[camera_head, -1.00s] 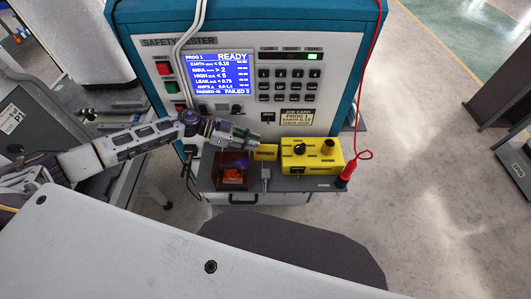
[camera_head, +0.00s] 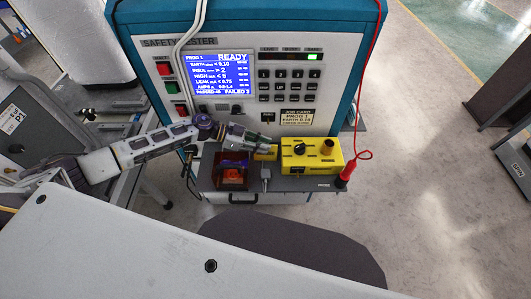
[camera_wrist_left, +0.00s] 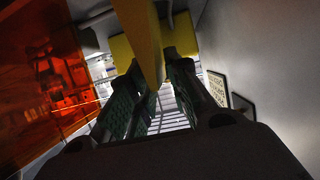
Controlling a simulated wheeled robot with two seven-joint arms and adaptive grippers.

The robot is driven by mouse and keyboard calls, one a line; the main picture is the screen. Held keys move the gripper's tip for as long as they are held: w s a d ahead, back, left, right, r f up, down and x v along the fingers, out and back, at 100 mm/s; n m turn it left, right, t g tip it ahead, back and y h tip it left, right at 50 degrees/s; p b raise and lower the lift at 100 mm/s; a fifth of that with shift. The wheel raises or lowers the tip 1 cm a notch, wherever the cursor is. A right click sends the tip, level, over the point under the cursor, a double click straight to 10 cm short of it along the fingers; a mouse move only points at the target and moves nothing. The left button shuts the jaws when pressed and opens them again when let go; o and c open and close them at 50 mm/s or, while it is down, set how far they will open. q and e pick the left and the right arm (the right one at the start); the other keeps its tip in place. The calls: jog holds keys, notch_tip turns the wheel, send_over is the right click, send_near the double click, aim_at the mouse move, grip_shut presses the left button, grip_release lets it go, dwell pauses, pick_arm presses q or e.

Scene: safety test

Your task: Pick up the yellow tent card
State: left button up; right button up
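The yellow tent card (camera_head: 265,156) stands on the tester's shelf, left of the yellow box, partly covered by my left gripper (camera_head: 266,148) in the head view. In the left wrist view, the yellow card (camera_wrist_left: 146,40) reaches down between the two green-padded fingers of my left gripper (camera_wrist_left: 160,72). My right gripper is not in view.
The yellow box (camera_head: 312,158) with knobs stands close right of the card. An orange see-through box (camera_head: 232,172) stands left, also in the left wrist view (camera_wrist_left: 40,80). A red probe (camera_head: 344,176) with cable is at the shelf's right end. The tester panel (camera_head: 285,40) rises behind.

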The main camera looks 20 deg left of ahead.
pick_arm(q)
grip_shut()
jog(key=shift+r, duration=0.1)
jog(key=shift+s+r, duration=0.2)
jog(key=shift+r, duration=0.15)
notch_tip(320, 180, up, 7)
jog(key=shift+f+p, duration=0.15)
jog(key=shift+p, duration=0.15)
notch_tip(320, 180, up, 4)
jog(key=s+d, duration=0.2)
jog(key=s, duration=0.7)
jog(key=s+d, duration=0.3)
jog(key=s, duration=0.6)
jog(key=shift+s+d, duration=0.3)
jog(key=shift+s, duration=0.1)
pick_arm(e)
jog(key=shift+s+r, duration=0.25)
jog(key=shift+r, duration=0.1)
